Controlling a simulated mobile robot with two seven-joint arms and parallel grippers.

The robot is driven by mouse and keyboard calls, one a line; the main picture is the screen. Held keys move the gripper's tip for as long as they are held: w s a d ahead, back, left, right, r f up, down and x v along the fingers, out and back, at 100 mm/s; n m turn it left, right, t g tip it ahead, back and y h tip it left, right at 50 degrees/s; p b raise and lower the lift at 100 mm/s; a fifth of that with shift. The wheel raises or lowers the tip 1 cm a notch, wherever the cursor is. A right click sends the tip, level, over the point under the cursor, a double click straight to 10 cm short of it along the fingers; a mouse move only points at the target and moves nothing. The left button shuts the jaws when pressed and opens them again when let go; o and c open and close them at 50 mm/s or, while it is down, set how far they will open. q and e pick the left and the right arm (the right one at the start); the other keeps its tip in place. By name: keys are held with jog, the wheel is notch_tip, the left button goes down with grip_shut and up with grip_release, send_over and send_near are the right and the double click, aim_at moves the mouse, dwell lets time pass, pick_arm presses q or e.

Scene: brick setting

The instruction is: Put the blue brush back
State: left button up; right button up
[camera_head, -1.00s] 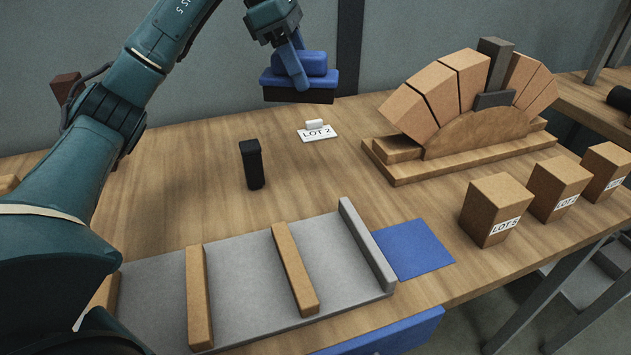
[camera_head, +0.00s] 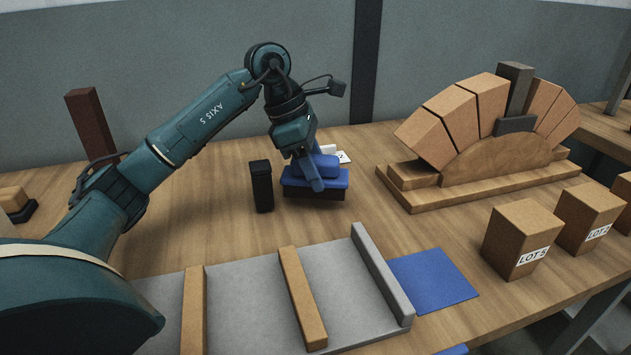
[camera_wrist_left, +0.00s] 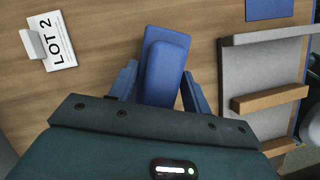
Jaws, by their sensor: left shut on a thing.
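The blue brush (camera_head: 330,180) has a blue handle block and a dark bristle underside. I cannot tell whether the bristles touch the wood. In the left wrist view the brush (camera_wrist_left: 163,68) lies between the two blue fingers (camera_wrist_left: 160,92). A flat blue mat (camera_head: 432,280) lies to the right of the grey tray, nearer the front edge, with nothing on it. My right gripper is not in view.
The grey tray (camera_head: 240,305) has wooden strips and a raised right wall. A brick arch (camera_head: 470,125) and labelled blocks (camera_head: 522,242) stand at right.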

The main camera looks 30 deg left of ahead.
pick_arm(q)
notch_tip(320, 180, down, 3)
jog(key=shift+r, duration=0.2)
jog(key=shift+f, duration=0.15)
jog(key=o, duration=1)
